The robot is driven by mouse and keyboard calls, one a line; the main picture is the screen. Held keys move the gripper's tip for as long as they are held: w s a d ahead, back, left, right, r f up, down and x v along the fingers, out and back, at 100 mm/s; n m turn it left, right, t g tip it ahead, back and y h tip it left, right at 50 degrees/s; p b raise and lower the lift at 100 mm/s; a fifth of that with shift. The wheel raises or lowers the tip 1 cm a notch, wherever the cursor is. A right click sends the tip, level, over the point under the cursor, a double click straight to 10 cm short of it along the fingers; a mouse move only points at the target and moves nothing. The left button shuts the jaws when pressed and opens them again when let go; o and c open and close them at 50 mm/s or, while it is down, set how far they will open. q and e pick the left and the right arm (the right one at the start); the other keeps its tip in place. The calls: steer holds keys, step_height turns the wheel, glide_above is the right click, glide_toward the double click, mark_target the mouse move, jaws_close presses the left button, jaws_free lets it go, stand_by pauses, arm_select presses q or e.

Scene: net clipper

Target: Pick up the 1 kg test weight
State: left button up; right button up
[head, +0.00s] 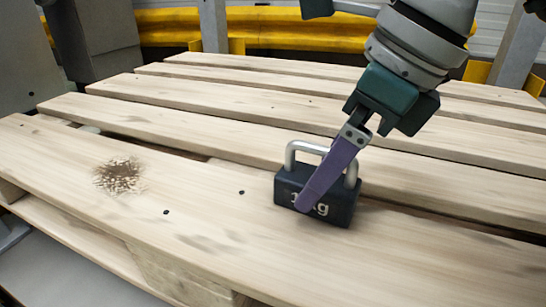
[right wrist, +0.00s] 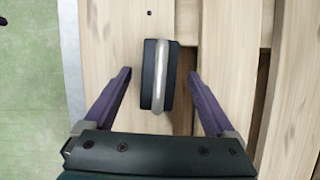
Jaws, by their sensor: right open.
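The 1 kg test weight (head: 337,212) is a dark block with a light metal handle and a "kg" marking. It stands upright on a wooden pallet (head: 215,225), and it also shows in the right wrist view (right wrist: 148,75) from above. My right gripper (head: 303,205) reaches down over it; one purple finger covers part of the weight's front and marking in the head view. In the right wrist view its two purple fingers (right wrist: 160,74) are apart, one on each side of the weight, with gaps to both sides. The left gripper is not in view.
A rough brown patch of chips (head: 119,175) lies on the front plank at left. The pallet has gaps between its planks. Yellow barriers (head: 290,27) and grey posts stand behind. Green floor (right wrist: 32,100) lies beyond the pallet edge in the right wrist view.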

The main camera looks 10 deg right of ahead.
steer(key=shift+b+x, duration=0.35)
steer(key=shift+x, duration=0.9)
steer(key=shift+s, duration=0.15)
steer(key=shift+r, duration=0.1)
jaws_close()
steer(key=shift+r, duration=0.1)
